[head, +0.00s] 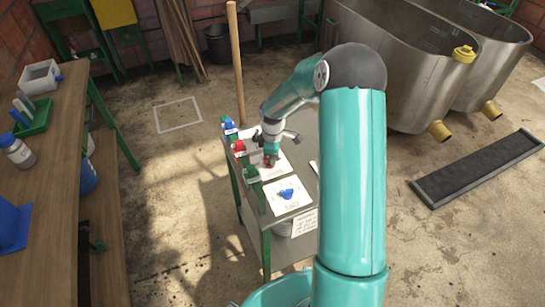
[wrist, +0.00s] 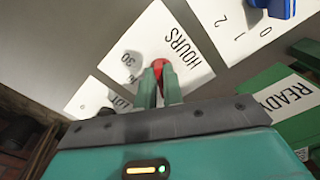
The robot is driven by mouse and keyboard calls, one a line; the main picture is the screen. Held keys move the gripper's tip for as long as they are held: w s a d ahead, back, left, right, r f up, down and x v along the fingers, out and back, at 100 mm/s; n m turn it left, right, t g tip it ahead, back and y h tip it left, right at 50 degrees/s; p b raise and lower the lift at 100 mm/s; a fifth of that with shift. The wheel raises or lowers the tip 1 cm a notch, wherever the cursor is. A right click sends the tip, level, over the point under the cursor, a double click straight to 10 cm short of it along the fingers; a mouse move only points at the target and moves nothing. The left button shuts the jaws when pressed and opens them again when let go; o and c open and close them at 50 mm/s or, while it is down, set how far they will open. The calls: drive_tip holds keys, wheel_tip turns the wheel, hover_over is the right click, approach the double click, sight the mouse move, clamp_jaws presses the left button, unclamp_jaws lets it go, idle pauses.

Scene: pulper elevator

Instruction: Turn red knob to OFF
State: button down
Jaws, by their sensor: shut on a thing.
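The red knob (wrist: 158,65) sits on a white plate (wrist: 135,48) marked HOURS on the grey panel. My gripper (wrist: 160,78) is shut on it, one green finger on each side. In the head view my gripper (head: 271,149) reaches down to the panel top, and a little of the red knob (head: 270,160) shows below it. The fingers cover part of the knob, so I cannot tell its pointing direction. No OFF mark is readable in either view.
A blue knob (head: 286,194) is on a neighbouring white plate. A green READY block (wrist: 285,100) is close by in the wrist view. A wooden pole (head: 237,70) stands behind the panel. A workbench (head: 50,200) is at left, metal tanks (head: 400,70) at right.

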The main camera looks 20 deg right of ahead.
drive_tip(key=c, duration=1.5)
unclamp_jaws()
drive_tip(key=shift+r, duration=0.1)
wheel_tip(320, 180, up, 14)
drive_tip(key=shift+f, duration=0.15)
